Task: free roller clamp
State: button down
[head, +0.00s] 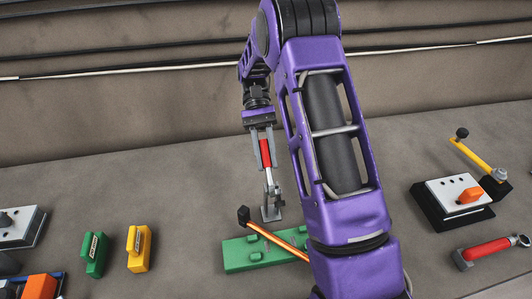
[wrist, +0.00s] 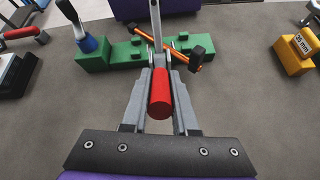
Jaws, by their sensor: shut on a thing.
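My gripper (head: 262,138) points down and is shut on a red handle (head: 265,153) in the head view. The handle belongs to a slim metal clamp (head: 271,208) whose lower end has a flat foot at the grey table, behind the green block. In the wrist view the red handle (wrist: 160,95) lies between my grey fingers (wrist: 159,76), its round end toward the camera. The metal bar (wrist: 156,25) runs up from it. I cannot tell whether this is the roller clamp, and rollers are not visible.
Green (head: 95,254) and yellow (head: 139,249) blocks are left. A white-topped fixture (head: 450,188) and another red-handled tool (head: 488,249) are right.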

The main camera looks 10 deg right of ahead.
jog(key=shift+w, duration=0.1)
dwell(0.5)
jog(key=c, duration=0.7)
grip_release()
jog(key=shift+f, duration=0.15)
